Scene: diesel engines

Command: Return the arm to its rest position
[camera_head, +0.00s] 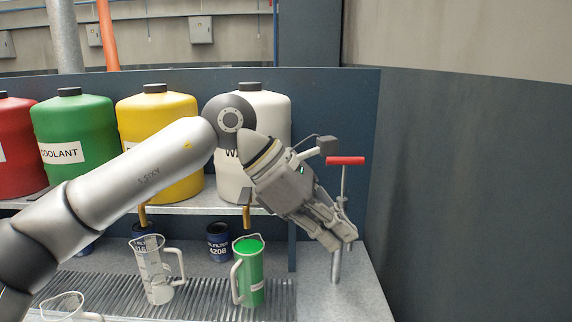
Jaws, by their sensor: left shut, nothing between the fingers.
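My left arm (130,180) comes in from the left and reaches across the front of the shelf. My left gripper (345,238) is shut and empty. It points down and to the right, in front of a metal post with a red T-handle (345,161). The gripper covers part of that post, and I cannot tell whether the two touch. My right gripper is not in view.
Red (18,145), green (75,135), yellow (158,120) and white (268,110) containers stand on the shelf. Below are a clear jug (155,268), a jug with green contents (250,275) and a dark blue filter can (219,243). A dark wall (470,200) bounds the right.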

